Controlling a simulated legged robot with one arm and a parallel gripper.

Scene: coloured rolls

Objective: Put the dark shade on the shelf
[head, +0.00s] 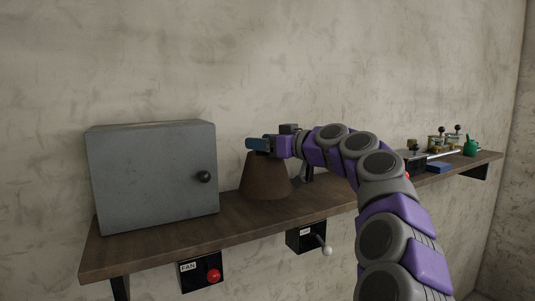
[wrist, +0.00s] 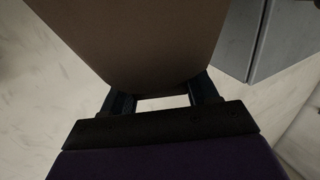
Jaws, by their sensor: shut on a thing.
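The dark shade (head: 265,178) is a brown, cone-shaped piece, wide at the bottom and narrow at the top. In the head view it is upright over the wooden shelf (head: 160,244), just right of the grey box. Its lower rim looks at the shelf surface; I cannot tell whether it touches. My gripper (head: 262,145) is at the shade's narrow top, shut on it. In the wrist view the shade (wrist: 140,40) fills the upper middle, its near end between the two fingers (wrist: 160,103). The fingertips are partly hidden by it.
A grey metal box (head: 150,178) with a black knob stands on the shelf's left part. Below the front edge are a FAN panel with a red button (head: 214,275) and a lever switch (head: 322,246). A blue block (head: 440,167) and green can (head: 470,147) sit far right.

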